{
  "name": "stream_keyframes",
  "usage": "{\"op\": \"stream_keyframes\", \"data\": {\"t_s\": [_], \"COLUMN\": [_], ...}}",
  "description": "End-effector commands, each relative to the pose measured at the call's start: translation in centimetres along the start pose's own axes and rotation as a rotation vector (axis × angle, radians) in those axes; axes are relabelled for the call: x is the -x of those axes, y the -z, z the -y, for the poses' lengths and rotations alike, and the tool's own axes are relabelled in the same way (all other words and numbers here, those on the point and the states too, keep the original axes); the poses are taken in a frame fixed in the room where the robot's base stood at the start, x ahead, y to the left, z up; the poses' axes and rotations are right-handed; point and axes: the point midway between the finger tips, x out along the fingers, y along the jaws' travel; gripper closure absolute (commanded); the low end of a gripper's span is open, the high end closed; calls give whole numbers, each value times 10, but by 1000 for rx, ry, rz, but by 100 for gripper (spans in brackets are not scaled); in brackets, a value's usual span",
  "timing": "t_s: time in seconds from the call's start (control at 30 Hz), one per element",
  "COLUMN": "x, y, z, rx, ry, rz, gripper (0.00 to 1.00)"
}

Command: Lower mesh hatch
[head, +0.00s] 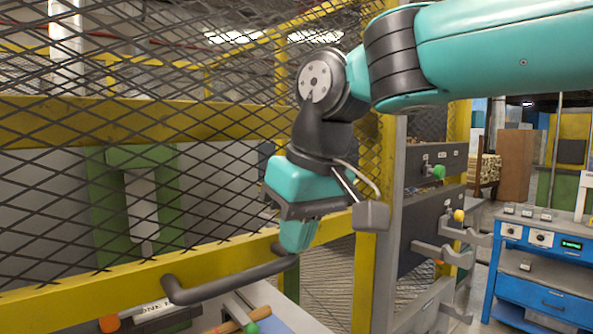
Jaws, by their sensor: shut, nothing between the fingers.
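The mesh hatch is a dark diamond mesh in a yellow frame, filling the left half of the head view; its lower yellow bar (95,306) slants up to the right. A dark bar handle (228,283) is fixed along this lower bar. Below the bar there is a gap showing the inside of the machine. My gripper (297,240), teal and dark grey, points down at the handle's right end. Its fingers are shut with nothing between them. It overlaps the handle's end in the picture; I cannot tell if they touch.
A yellow post (366,268) and a grey panel with hooks and coloured knobs (430,212) stand right of the hatch. A blue cabinet (540,272) is at the far right. Inside the gap lie a wooden piece (228,326) and an orange knob (109,323).

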Motion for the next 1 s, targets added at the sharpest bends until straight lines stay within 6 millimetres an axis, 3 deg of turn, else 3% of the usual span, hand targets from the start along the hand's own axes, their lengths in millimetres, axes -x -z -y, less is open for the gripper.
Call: {"op": "stream_keyframes", "data": {"t_s": [0.03,0.6,0.8,1.0], "x": [-32,-224,-280,-319], "y": [-10,-68,-84,-95], "z": [-2,-16,-20,-23], "rx": [0,-1,0,0], "ry": [0,0,0,0], "rz": [5,3,2,1], "gripper": [100,100,100,100]}}
